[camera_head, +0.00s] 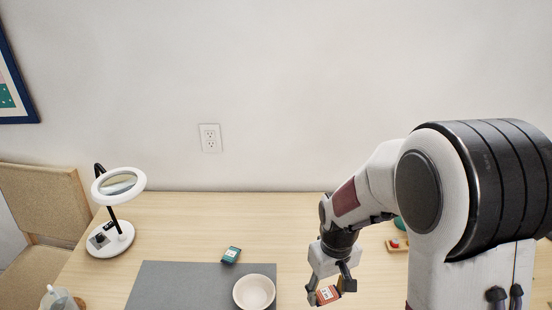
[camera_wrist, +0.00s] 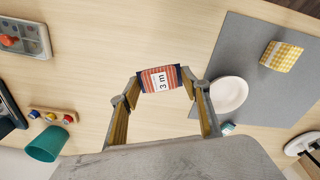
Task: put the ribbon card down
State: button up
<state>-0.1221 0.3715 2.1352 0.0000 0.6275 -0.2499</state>
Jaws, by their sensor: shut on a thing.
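The ribbon card (camera_head: 328,295) is a small orange-red striped card with dark ends. In the wrist view the ribbon card (camera_wrist: 160,79) shows a white label reading "3 m". My gripper (camera_wrist: 160,84) is shut on it, with one finger at each short end. In the head view my gripper (camera_head: 329,292) is low at the front, over bare wood to the right of the bowl. The card appears to be above the table, but the exact gap cannot be told.
A white bowl (camera_head: 254,291) stands on the grey mat (camera_head: 170,283). A lamp (camera_head: 118,183) stands at left. In the wrist view are a yellow checked item (camera_wrist: 281,56), green cup (camera_wrist: 47,145), wooden tray (camera_wrist: 52,117) and grey tray (camera_wrist: 22,39).

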jog(key=shift+w+d+f+m, duration=0.1)
jog(key=shift+w+d+m, duration=0.2)
jog(key=shift+d+m, duration=0.5)
jog(key=d+m, duration=0.1)
jog(key=d, duration=0.1)
jog(key=w+d+m, duration=0.1)
jog(key=shift+d+f+m, duration=0.2)
jog(key=shift+f+m, duration=0.1)
jog(key=s+a+r, duration=0.1)
jog(key=s+a, duration=0.1)
jog(key=a, duration=3)
